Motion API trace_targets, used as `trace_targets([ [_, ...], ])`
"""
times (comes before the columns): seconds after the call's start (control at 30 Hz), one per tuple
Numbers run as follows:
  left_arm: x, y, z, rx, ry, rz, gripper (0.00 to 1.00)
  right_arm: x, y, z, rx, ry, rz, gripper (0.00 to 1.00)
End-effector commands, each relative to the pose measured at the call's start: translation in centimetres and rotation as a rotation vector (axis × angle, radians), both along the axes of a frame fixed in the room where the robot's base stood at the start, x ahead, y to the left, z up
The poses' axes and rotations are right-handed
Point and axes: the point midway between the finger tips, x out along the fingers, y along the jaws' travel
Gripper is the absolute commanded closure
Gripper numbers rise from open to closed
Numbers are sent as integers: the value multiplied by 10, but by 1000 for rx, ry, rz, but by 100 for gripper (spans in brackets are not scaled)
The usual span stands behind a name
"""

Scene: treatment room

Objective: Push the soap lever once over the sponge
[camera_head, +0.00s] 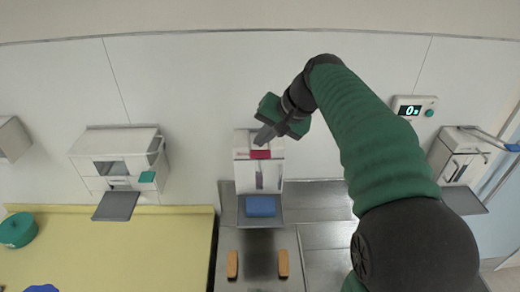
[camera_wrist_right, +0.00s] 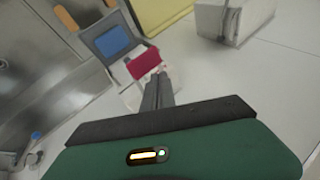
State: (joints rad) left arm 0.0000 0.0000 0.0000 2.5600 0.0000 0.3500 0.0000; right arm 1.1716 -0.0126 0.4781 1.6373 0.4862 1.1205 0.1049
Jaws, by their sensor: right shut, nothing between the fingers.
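The soap dispenser (camera_head: 244,172) is a white wall box with a red lever (camera_head: 261,154) on its front. A blue sponge (camera_head: 261,207) lies on the grey tray (camera_head: 245,221) below it. In the right wrist view the red lever (camera_wrist_right: 144,63) and the blue sponge (camera_wrist_right: 113,43) show past my fingers. My right gripper (camera_head: 264,137) is shut and empty, its tips just above the red lever; I cannot tell whether they touch it. The dispenser is partly hidden by the fingers in the wrist view. My left gripper is not in view.
A second white dispenser (camera_head: 120,150) with a grey tray hangs on the left. A timer box (camera_head: 414,107) and another dispenser (camera_head: 459,165) are on the right. A yellow counter (camera_head: 110,245) holds a green round container (camera_head: 17,230). Two orange handles (camera_head: 283,263) stand below the tray.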

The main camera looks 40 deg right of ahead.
Motion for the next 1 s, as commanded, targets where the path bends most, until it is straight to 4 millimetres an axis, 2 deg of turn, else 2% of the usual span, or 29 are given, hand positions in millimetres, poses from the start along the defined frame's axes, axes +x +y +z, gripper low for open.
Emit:
trace_targets([
  [1.0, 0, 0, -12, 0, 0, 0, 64, -2, 2, -13, 1, 2, 1, 100],
])
